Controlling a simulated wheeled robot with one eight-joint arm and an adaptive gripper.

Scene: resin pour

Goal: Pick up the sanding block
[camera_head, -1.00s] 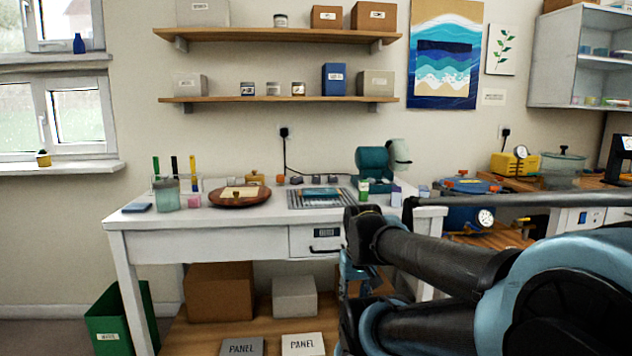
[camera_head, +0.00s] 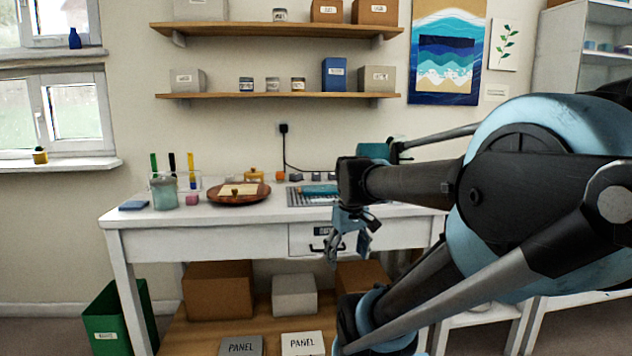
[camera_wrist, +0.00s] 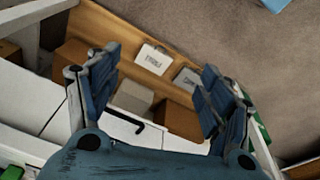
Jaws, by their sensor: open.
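No block carries a readable label, so I cannot tell for sure which one is the sanding block. A teal flat piece (camera_head: 318,190) lies on the striped mat, partly hidden by my arm. My gripper (camera_head: 348,248) is open and empty, pointing down in front of the bench drawer. In the wrist view my gripper (camera_wrist: 160,72) shows its fingers spread, with nothing between them.
The lower shelf holds a brown box (camera_head: 218,290) and panels (camera_head: 303,344). A green bin (camera_head: 118,318) stands at the left.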

